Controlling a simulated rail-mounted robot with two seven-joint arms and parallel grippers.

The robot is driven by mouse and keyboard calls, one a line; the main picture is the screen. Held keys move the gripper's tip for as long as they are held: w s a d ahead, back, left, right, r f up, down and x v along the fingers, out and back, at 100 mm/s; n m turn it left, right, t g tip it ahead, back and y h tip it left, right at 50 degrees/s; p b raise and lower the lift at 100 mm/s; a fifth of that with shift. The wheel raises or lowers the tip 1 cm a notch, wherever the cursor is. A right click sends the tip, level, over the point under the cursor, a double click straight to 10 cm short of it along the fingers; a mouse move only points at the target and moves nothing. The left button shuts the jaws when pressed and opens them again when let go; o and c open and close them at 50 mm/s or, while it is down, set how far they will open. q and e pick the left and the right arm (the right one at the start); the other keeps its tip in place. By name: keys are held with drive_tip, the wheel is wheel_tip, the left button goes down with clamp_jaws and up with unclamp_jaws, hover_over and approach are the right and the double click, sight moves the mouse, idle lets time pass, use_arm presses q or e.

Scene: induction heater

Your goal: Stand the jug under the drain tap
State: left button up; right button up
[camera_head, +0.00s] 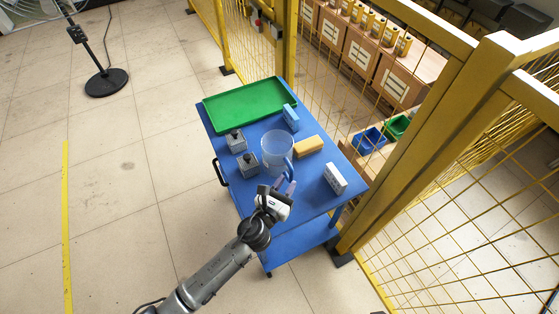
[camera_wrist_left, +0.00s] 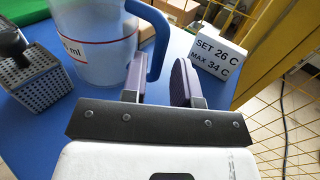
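The clear jug (camera_head: 277,146) with a blue handle stands upright on the blue cart top (camera_head: 305,203). In the left wrist view the jug (camera_wrist_left: 95,45) fills the upper left, with a red line and "ml" on its side. My left gripper (camera_head: 285,186) is at the near side of the jug, by the handle. In the left wrist view its purple-grey fingers (camera_wrist_left: 160,82) are apart, and the blue handle (camera_wrist_left: 160,40) shows in line with the gap between them. I cannot tell whether a finger touches it. No drain tap can be made out. My right gripper is not in view.
Two grey perforated blocks with black knobs (camera_head: 246,163) stand left of the jug. A green tray (camera_head: 245,103), blue block (camera_head: 290,118) and orange-yellow block (camera_head: 308,146) lie around it. A sign (camera_wrist_left: 215,58) reads "SET 26 C MAX 34 C". Yellow mesh fencing (camera_head: 440,200) borders the cart's right.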

sight(290, 178)
use_arm(q)
drive_tip(key=shift+b+x, duration=0.7)
drive_tip(key=shift+x, duration=2)
clamp_jaws()
